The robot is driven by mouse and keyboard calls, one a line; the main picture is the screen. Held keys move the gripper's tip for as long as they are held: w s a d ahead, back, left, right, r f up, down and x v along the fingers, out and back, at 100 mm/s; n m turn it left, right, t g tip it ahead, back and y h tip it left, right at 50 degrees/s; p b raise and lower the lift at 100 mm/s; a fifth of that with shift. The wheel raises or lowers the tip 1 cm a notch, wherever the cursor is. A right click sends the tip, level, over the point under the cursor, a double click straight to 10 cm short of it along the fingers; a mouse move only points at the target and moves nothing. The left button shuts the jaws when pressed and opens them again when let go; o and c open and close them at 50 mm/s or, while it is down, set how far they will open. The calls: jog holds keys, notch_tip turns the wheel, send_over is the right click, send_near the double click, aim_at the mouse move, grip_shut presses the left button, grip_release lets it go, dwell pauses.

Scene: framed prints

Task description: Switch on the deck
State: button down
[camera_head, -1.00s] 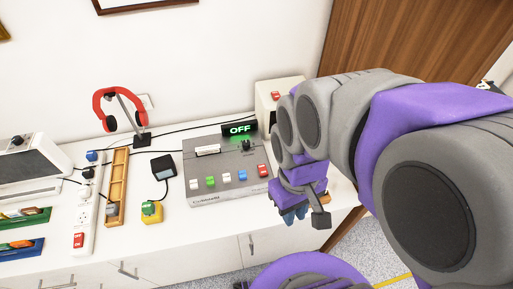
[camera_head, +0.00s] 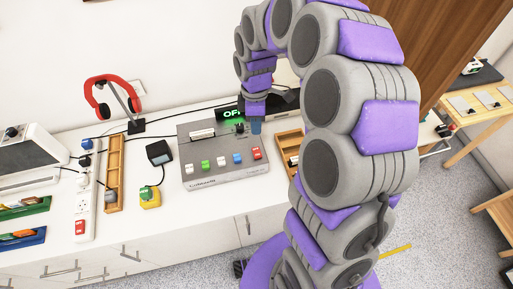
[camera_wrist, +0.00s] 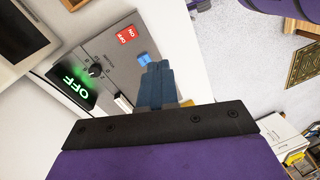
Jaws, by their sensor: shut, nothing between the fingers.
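The deck is a grey box (camera_head: 205,170) on the white counter, with a row of coloured switches along its front. A green display on it reads OFF in the wrist view (camera_wrist: 72,88); my arm partly covers it in the head view. A black knob (camera_wrist: 95,72) sits beside the display. My gripper (camera_head: 256,130) is shut and empty, pointing down over the deck's back right part.
A power strip (camera_head: 82,200), a wooden tray (camera_head: 115,175), a yellow button box (camera_head: 149,197) and red headphones on a stand (camera_head: 115,88) are left of the deck. Another wooden tray (camera_head: 287,142) is close on its right. Bare counter lies in front.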

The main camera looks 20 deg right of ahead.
jog(key=w+d+f+n, duration=0.1)
jog(key=w+f+n, duration=0.2)
jog(key=w+f, duration=0.2)
jog(key=shift+w, duration=0.35)
jog(key=shift+d, duration=0.2)
jog(key=b, duration=0.3)
send_near(257, 155)
jog(key=f, duration=0.4)
jog(key=s+f, duration=0.1)
jog(key=f, duration=0.1)
jog(key=shift+f, duration=0.5)
